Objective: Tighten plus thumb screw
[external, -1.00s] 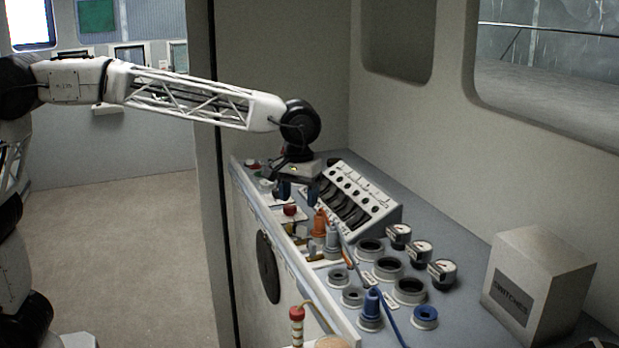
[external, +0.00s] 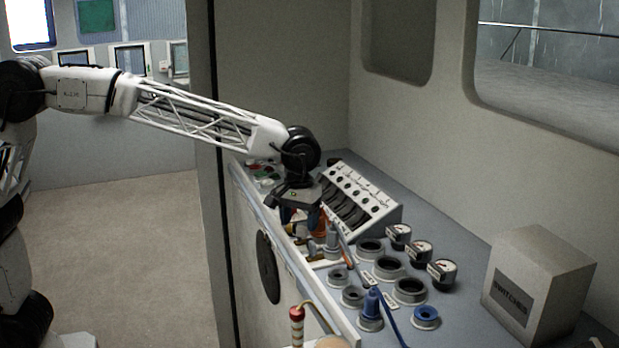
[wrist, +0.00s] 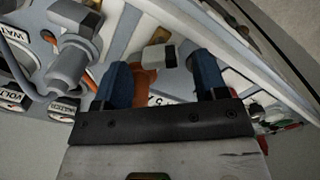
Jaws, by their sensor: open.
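My gripper (external: 299,216) is open, pointing down low over the left edge of the console, with its blue fingers close to the small fittings there. In the wrist view, the two blue fingers of my gripper (wrist: 162,72) stand apart. A small pale and black fitting (wrist: 158,56) shows between and beyond the fingertips, with an orange part (wrist: 147,80) beside the left finger. I cannot tell which fitting is the plus thumb screw. In the external view my gripper covers the fittings under it, and I see no contact.
A grey connector (wrist: 75,52) is left of the fingers in the wrist view. An orange plug (external: 321,224) stands close to my gripper. A sloped switch panel (external: 362,198) is behind it. Round sockets, gauges (external: 420,251) and a blue plug (external: 371,305) fill the nearer console.

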